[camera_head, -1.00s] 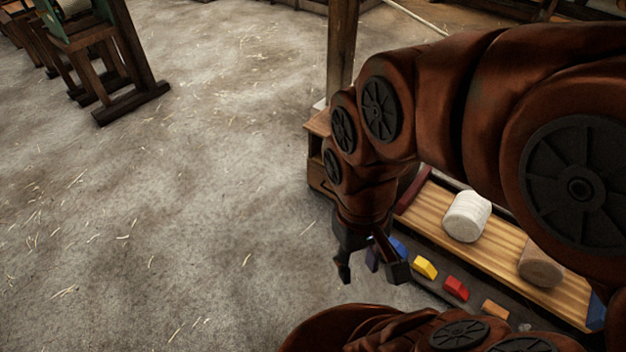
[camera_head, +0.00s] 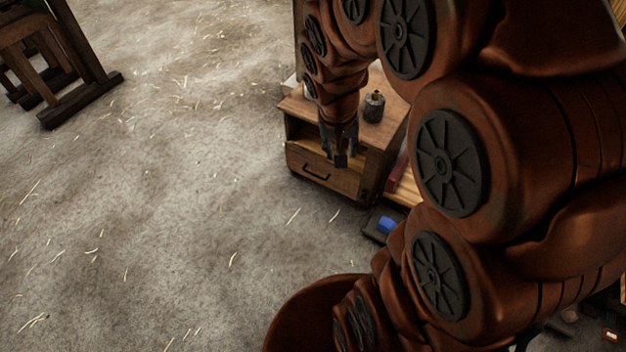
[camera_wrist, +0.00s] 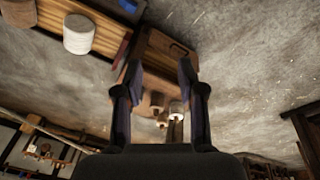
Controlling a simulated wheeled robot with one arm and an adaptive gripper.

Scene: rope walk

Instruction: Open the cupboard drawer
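A small wooden cupboard (camera_head: 298,104) stands on the floor, with an open shelf space above a drawer (camera_head: 322,178). The drawer front carries a dark handle (camera_head: 316,173) and looks shut. My gripper (camera_head: 340,160) hangs in front of the cupboard's right part, at about the height of the shelf opening, to the right of the handle and apart from it. In the wrist view, my gripper (camera_wrist: 160,85) has its two fingers wide apart with nothing held. The drawer handle (camera_wrist: 180,47) shows there beyond the fingers, near the right finger.
A dark canister (camera_head: 374,107) stands on the cupboard top. A wooden board with a white roll (camera_wrist: 79,34) lies beside the cupboard, with a blue piece (camera_head: 387,225) near it. A wooden trestle (camera_head: 50,60) stands at the far left. The floor in front is clear.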

